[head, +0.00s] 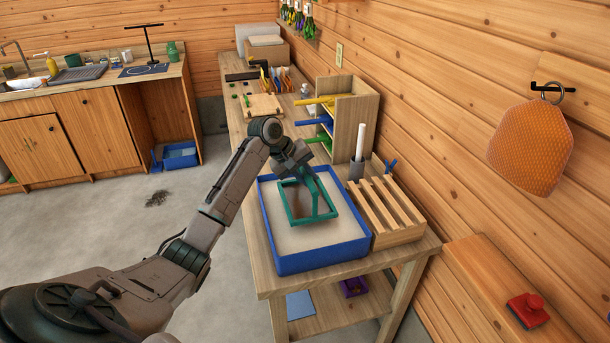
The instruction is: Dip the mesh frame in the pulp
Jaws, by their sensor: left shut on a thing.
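The mesh frame (283,219) is a teal-green rectangular frame with an upright handle. My left gripper (301,172) is shut on it from above, at the handle. The frame is over the blue tub (321,262), inside its outline, and looks roughly level. The pulp (335,234) is a pale, beige surface filling the tub. I cannot tell whether the frame's underside touches the pulp. The gripper's fingertips are partly hidden behind the wrist and the frame. My right gripper is not in view.
A slatted wooden rack (398,212) stands close against the tub's right side. A grey cup with a white roll (361,142) and a wooden shelf unit (352,107) stand behind. The wooden bench (261,255) has only a narrow strip bare at its front left. A wall runs along the right.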

